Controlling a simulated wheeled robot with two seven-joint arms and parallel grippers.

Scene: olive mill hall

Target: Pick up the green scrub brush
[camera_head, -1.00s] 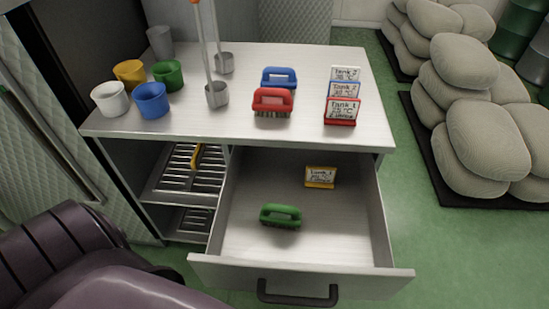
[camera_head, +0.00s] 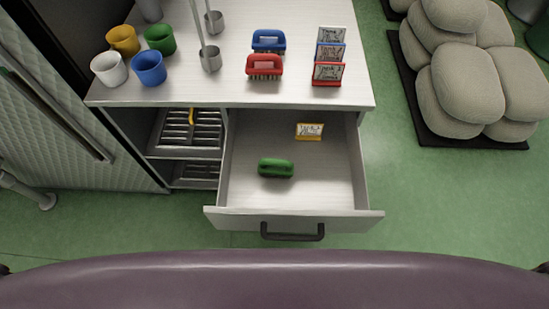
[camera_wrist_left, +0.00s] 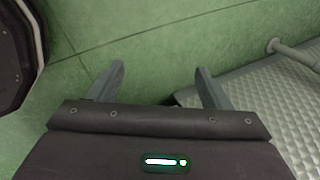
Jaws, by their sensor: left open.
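The green scrub brush (camera_head: 276,168) lies in the open drawer (camera_head: 295,219), left of its middle, with its handle upward. My left gripper (camera_wrist_left: 160,80) shows only in the left wrist view. Its two fingers are spread apart with nothing between them, above the green floor and away from the brush. My right gripper is in neither current view.
The counter (camera_head: 215,92) above holds a red brush (camera_head: 265,66), a blue brush (camera_head: 268,40), several cups, ladles and signs. Stacked sacks (camera_head: 480,85) lie on the right. The floor right of the drawer is clear.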

